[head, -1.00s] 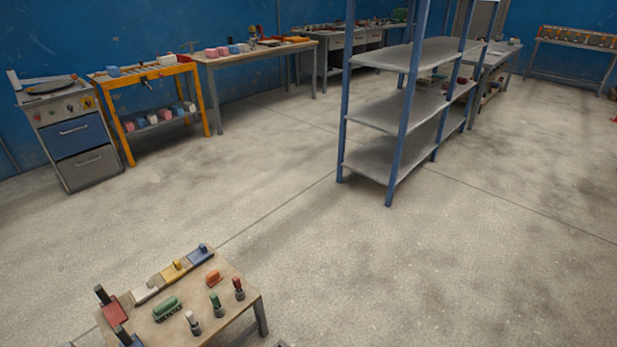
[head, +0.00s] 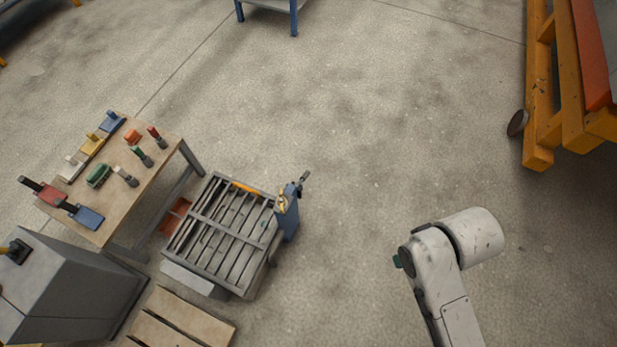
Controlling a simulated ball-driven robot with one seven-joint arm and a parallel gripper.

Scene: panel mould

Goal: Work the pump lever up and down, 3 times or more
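In the head view, a small blue column (head: 287,221) stands at the right edge of a slatted grey metal frame. A short lever with a dark grip (head: 304,177) sticks up from its top, and it looks like the pump lever. A small yellow part shows beside it. Part of my white arm is at the lower right, well apart from the lever across bare floor. My gripper is not in view.
A low wooden table (head: 118,210) with trowels, brushes and floats stands left of the slatted frame (head: 213,275). A grey box (head: 70,285) and a wooden pallet (head: 170,325) lie below. An orange-yellow wooden frame (head: 540,90) stands at upper right. The middle floor is clear.

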